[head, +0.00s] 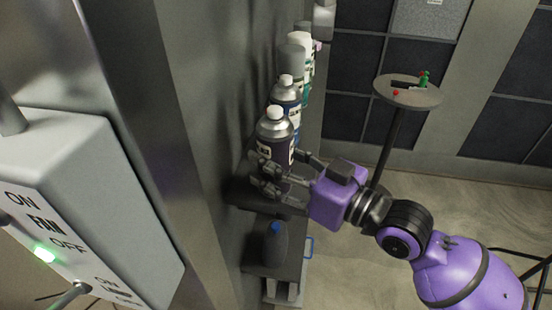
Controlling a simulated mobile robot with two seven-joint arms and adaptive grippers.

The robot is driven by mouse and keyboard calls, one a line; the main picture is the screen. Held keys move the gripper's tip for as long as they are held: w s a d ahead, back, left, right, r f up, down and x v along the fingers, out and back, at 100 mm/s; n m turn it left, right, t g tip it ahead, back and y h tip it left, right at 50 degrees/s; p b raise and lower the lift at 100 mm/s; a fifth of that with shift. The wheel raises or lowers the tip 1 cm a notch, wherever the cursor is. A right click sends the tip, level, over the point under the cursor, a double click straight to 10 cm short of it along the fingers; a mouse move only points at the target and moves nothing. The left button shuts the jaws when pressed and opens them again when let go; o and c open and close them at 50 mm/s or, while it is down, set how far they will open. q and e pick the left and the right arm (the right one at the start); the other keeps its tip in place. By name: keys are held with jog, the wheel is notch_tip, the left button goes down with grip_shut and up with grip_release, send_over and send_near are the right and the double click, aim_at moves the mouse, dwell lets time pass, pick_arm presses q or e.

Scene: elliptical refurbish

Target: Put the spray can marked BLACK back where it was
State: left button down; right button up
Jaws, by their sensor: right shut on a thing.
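My right gripper (268,178) comes in from the right and is shut on the lower part of a dark spray can (274,136). The can has a silver shoulder and a white cap, and stands upright at the near end of a row of cans. Its label is too small to read, so I cannot tell if it says BLACK. The fingers hide the can's base, and I cannot tell whether it touches the dark shelf (238,192). My left gripper is not in view.
A blue-labelled can (287,95) stands just behind, with more cans beyond along the wall. Below is a dark bottle with a blue top (275,244) on a lower shelf. A fan switch box (90,190) is at left. A small round table (408,95) stands at back right.

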jog(key=o, duration=1.3)
jog(key=shift+r, duration=0.15)
jog(key=b+v, duration=0.1)
jog(key=v, duration=1.1)
jog(key=shift+b, duration=0.4)
